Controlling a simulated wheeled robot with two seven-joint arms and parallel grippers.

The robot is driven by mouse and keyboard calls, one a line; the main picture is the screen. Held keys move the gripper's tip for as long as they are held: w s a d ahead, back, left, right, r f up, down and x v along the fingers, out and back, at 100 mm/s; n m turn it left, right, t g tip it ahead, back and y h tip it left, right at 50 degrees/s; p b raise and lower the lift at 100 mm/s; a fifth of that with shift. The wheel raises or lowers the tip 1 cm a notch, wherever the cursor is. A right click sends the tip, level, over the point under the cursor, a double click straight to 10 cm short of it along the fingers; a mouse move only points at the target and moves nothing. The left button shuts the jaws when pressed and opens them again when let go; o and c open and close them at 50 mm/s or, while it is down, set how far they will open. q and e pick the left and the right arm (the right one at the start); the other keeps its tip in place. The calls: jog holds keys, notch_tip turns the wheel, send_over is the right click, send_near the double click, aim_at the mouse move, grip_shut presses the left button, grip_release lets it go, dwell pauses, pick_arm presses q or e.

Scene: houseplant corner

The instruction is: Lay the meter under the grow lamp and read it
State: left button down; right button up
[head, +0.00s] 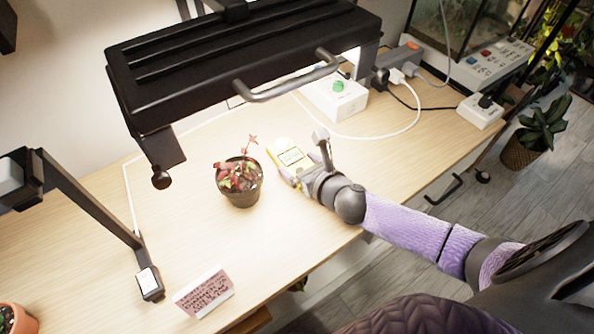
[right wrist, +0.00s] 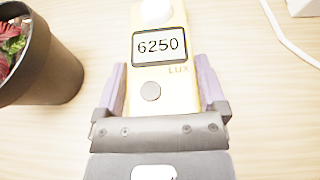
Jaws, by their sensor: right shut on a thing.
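The yellow light meter (head: 287,154) is on or just above the wooden table, right of the potted plant; I cannot tell if it touches the wood. In the right wrist view the meter (right wrist: 150,86) shows 6250 above the word LUX, with a white dome at its far end. My right gripper (right wrist: 160,95) is shut on the meter's sides; it also shows in the head view (head: 311,166). The black grow lamp (head: 240,65) hangs over the table and its light falls brightly around the plant and meter. My left gripper is not in view.
The brown pot with a red-leaved plant (head: 240,185) stands close left of the meter. A white box with a green button (head: 335,97) and a white cable lie behind. A printed card (head: 204,291) stands at the front edge. The table right of my gripper is clear.

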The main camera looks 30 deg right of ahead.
jog(key=shift+f, duration=0.1)
jog(key=o, duration=1.1)
jog(key=shift+c, duration=0.2)
jog(key=shift+r+p, duration=0.2)
jog(key=shift+p, duration=0.15)
jog(key=p+v, duration=0.3)
jog(key=v, duration=0.9)
jog(key=shift+f, duration=0.15)
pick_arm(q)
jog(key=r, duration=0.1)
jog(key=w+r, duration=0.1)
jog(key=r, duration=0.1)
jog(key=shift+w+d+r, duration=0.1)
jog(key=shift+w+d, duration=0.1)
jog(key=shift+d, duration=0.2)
